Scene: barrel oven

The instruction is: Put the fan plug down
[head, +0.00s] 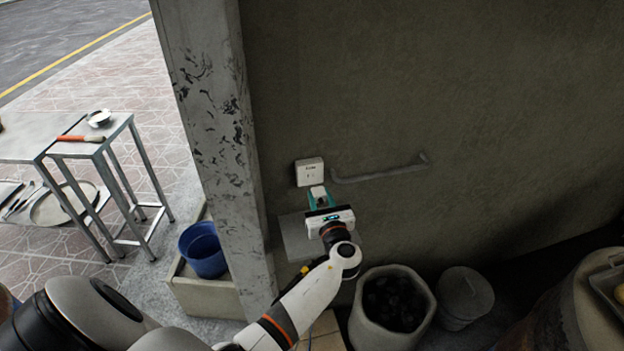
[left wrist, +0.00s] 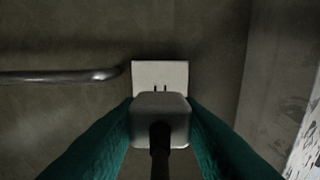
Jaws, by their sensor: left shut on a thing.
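The fan plug (left wrist: 160,112) is a pale block with a dark cable, held between the teal fingers of my left gripper (left wrist: 160,125) in the left wrist view. In the head view my left gripper (head: 320,197) is shut on the plug (head: 318,190), just below and in front of a white wall socket (head: 309,172). The socket also shows behind the plug in the left wrist view (left wrist: 160,74), with two dark prongs or slots visible above the plug. I cannot tell whether plug and socket touch. My right gripper is not in view.
A grey shelf (head: 293,240) is below the socket by the wall. A metal bar (head: 380,174) runs along the wall to the right. A pillar (head: 215,120) stands left. A pot of black coals (head: 365,328) and a lidded bin (head: 466,297) stand on the floor.

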